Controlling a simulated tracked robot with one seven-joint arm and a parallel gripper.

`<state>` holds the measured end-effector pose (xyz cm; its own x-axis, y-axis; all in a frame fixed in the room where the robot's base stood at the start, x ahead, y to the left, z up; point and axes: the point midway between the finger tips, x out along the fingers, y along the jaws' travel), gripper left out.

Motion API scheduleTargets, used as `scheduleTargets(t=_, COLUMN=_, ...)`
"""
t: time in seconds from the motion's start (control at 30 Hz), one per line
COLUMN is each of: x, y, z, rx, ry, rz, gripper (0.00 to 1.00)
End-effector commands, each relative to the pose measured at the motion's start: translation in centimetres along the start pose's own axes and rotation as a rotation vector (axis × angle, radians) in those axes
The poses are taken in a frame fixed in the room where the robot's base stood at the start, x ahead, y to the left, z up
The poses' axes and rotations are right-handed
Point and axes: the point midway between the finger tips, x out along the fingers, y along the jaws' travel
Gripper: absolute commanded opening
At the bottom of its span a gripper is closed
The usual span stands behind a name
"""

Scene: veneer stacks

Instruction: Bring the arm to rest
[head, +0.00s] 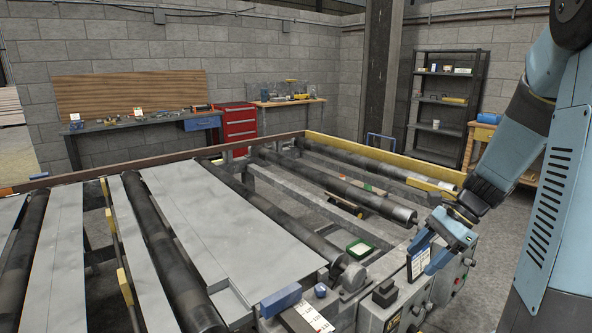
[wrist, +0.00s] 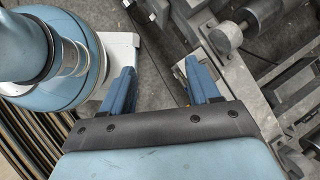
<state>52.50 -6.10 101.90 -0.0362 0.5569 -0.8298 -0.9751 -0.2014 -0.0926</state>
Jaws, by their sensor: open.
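My arm reaches down from the upper right of the head view, and my gripper (head: 422,260) hangs low beside the near right end of the roller table. Its blue fingers point down and to the left. A small dark panel with a pale edge shows close to the fingers; I cannot tell if they touch it. In the wrist view my gripper (wrist: 162,82) has its two blue fingers well apart. Only dark floor and grey frame show between them, and nothing is held.
The roller table has black rollers (head: 345,187) and grey sheets (head: 225,225) on it. A control box (head: 395,305) stands at its near right end, close under my gripper. Behind are a workbench (head: 130,124), a red drawer cabinet (head: 238,125) and a dark shelf (head: 445,100).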

Motion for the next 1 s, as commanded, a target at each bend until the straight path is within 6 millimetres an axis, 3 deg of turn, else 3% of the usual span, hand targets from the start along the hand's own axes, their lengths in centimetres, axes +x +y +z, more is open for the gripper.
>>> scheduleTargets(t=0.4, x=-3.0, y=2.8, z=7.1, rx=-0.502, ry=0.282, rz=0.056, gripper=0.61)
scheduleTargets(t=1.0, x=-7.4, y=8.2, z=14.6, rx=-1.181, ry=0.682, rz=0.123, gripper=0.61)
